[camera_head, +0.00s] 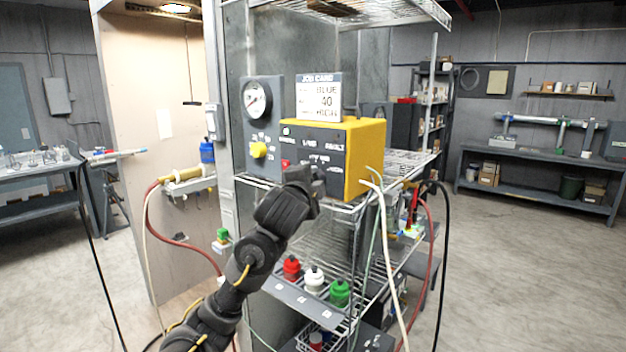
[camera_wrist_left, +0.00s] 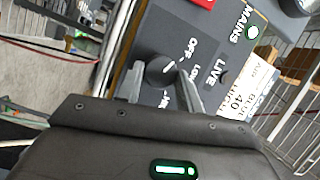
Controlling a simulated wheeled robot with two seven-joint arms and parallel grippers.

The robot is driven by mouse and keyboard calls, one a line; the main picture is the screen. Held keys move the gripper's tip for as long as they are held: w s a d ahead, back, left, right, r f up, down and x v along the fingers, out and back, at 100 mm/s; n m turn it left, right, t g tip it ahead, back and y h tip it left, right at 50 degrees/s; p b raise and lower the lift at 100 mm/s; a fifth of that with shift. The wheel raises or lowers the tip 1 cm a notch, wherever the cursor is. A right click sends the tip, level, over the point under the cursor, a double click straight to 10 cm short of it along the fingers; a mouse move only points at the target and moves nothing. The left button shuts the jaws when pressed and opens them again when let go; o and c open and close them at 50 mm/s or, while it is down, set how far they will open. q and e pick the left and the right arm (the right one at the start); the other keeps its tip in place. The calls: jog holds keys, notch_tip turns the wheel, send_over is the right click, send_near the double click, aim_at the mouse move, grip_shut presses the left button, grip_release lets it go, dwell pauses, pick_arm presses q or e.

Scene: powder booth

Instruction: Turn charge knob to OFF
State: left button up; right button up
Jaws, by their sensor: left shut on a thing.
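The charge knob (camera_wrist_left: 160,69) is a dark round knob on the control box's dark front panel, with OFF, LOW and a partly hidden third label around it. A pale mark on the knob faces the OFF and LOW side; its exact setting is hard to read. My left gripper (camera_wrist_left: 160,82) is shut on the knob, one finger on each side.
A job card (camera_head: 319,98) reading BLUE, 40, HIGH stands on the box. A pressure gauge (camera_head: 257,98) and yellow knob (camera_head: 259,150) are on the panel at left. Red, white and green bottles (camera_head: 314,279) stand on the shelf below. Hoses (camera_head: 384,230) hang at the right.

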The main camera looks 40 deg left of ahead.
pick_arm(q)
jog(key=o, duration=1)
jog(key=b+v, duration=0.5)
jog(key=v, duration=0.5)
jog(key=shift+s+d+r+b, duration=0.1)
jog(key=shift+s+d+b, duration=0.05)
jog(key=shift+s+b, duration=0.25)
jog(key=shift+w, duration=0.1)
